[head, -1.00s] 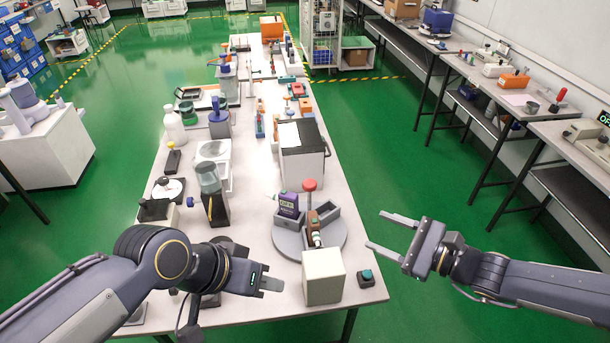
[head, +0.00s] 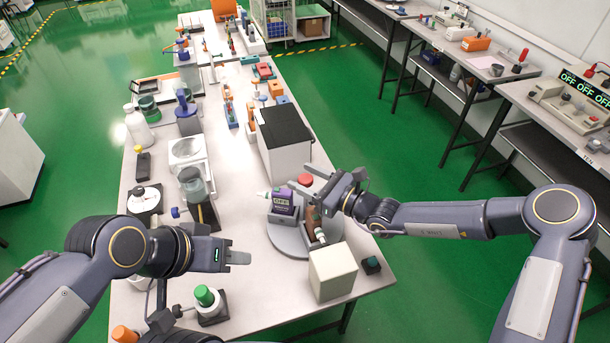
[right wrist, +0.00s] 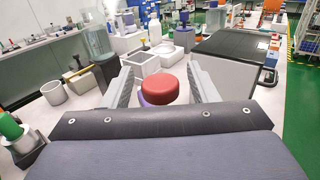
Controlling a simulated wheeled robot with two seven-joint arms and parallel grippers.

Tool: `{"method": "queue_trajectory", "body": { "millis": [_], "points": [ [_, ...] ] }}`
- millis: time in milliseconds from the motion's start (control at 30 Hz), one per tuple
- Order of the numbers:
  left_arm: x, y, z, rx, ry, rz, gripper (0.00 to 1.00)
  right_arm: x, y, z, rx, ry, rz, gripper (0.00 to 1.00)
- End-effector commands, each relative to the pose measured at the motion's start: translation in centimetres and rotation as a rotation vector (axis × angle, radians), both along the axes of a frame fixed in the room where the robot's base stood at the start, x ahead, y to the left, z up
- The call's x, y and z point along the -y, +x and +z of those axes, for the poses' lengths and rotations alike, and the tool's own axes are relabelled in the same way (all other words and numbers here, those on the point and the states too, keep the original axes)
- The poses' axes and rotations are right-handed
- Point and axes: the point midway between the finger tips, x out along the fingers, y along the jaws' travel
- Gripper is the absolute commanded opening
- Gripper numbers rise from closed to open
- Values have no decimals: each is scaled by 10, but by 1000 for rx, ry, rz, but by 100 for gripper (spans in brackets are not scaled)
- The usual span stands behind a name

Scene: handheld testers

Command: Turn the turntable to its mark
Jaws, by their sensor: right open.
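The grey turntable (head: 284,242) stands near the right front of the long table. It carries grey bins, a purple tester (head: 283,204) and a brown-and-dark tester (head: 314,226). A red round knob (head: 305,179) rises at its far side. My right gripper (head: 303,181) is open at the knob. In the right wrist view the red knob (right wrist: 168,89) sits between the two open fingers (right wrist: 163,80), and contact cannot be told. My left gripper (head: 238,257) hangs left of the turntable, apart from it, its opening unclear. I cannot make out the mark.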

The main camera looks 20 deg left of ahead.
Motion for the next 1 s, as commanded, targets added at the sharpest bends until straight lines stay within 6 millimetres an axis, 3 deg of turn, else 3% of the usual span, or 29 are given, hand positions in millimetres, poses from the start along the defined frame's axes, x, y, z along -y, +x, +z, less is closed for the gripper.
{"method": "queue_trajectory", "body": {
  "millis": [300,700,1000],
  "points": [
    [0,0,1,0,0,0,36,-4,1,0,1,-1,0,54],
    [0,0,1,0,0,0,36,-3,1,0,1,-1,0,1],
    [0,0,1,0,0,0,36,3,3,0,2,-2,-1,0]
  ]
}}
